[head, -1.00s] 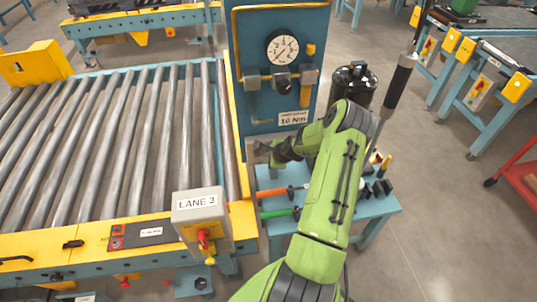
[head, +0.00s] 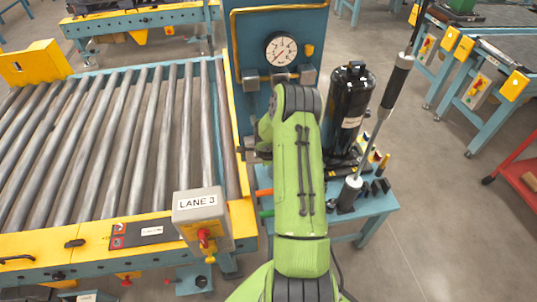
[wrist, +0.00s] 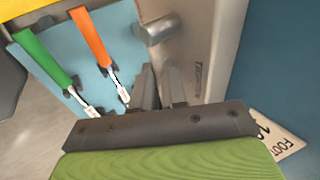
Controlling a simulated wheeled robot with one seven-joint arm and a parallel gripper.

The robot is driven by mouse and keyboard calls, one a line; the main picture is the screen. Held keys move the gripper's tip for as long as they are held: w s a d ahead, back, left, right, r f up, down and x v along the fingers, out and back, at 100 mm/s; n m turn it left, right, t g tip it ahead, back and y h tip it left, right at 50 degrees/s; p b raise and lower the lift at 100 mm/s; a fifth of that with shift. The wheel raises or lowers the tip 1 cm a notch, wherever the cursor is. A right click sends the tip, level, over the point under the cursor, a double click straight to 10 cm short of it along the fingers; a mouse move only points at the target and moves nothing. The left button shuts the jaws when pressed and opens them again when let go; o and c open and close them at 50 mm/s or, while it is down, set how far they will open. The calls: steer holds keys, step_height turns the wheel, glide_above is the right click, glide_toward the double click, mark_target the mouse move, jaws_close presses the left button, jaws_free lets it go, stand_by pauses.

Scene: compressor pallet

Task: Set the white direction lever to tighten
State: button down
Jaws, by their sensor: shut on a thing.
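In the wrist view, my gripper (wrist: 162,84) is closed to a narrow gap in front of a pale grey housing (wrist: 220,45) with small dark lettering, too blurred to read. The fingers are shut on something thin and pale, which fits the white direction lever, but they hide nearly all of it. Its setting cannot be read. A round grey peg (wrist: 157,30) sticks out beside the fingertips. In the head view, my green arm reaches to the blue panel (head: 238,50) and covers most of the gripper and the lever.
An orange-handled tool (wrist: 92,38) and a green-handled tool (wrist: 43,57) lie left of the fingers. A black cylinder (head: 350,100) and a long dark-gripped rod (head: 398,78) stand right of my arm. The gauge (head: 281,49) is above. The roller conveyor (head: 110,140) is at left.

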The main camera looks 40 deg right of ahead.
steer(key=c, duration=1.4)
jaws_free()
steer(key=shift+c, duration=0.2)
steer(key=p+v, duration=0.2)
steer(key=v, duration=1.3)
steer(key=shift+a+r, duration=0.25)
steer(key=shift+r, duration=0.05)
steer(key=shift+s, duration=0.1)
